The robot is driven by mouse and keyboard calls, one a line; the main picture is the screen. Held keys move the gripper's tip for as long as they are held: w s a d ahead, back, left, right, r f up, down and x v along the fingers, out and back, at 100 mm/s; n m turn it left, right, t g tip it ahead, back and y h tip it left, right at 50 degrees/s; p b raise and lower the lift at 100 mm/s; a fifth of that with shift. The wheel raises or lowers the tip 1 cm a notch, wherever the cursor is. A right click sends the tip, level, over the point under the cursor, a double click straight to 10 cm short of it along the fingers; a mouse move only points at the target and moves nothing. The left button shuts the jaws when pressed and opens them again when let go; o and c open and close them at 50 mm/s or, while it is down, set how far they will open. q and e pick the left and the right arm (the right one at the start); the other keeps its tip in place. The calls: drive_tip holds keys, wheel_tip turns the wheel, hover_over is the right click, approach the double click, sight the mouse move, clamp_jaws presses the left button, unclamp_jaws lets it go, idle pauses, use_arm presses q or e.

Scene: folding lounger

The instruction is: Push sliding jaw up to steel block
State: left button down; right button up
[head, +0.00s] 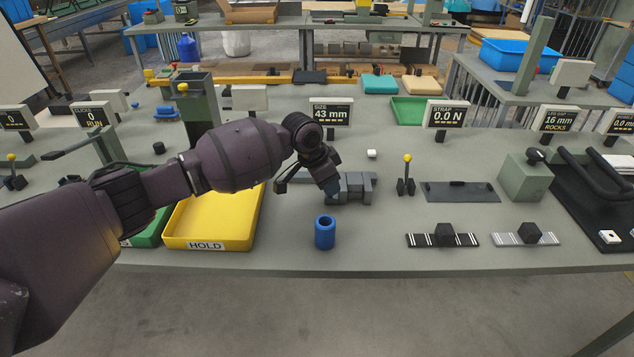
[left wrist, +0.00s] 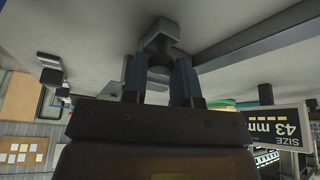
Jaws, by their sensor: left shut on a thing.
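My left gripper (head: 332,187) is at the left end of the grey measuring fixture (head: 358,188) in the head view. In the left wrist view my fingers (left wrist: 160,75) are shut on a grey piece (left wrist: 160,42), which looks like the sliding jaw. My gripper hides part of the fixture, and the steel block cannot be told apart from the other grey parts there. I cannot tell whether jaw and block touch. The size display (head: 331,113) behind the fixture reads 43 mm. My right gripper is not in view.
A blue cylinder (head: 325,232) stands in front of the fixture. A yellow HOLD tray (head: 210,241) lies to the left, under my forearm. A small lever with a yellow knob (head: 407,175) and a dark plate (head: 460,192) are to the right.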

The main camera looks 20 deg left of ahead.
use_arm(q)
drive_tip(key=shift+f, duration=0.2)
drive_tip(key=c, duration=0.9)
unclamp_jaws()
drive_tip(key=shift+f, duration=0.1)
drive_tip(key=shift+r, duration=0.35)
drive_tip(key=p+v, duration=0.2)
drive_tip(key=v, duration=0.8)
drive_tip(key=shift+s+r, duration=0.1)
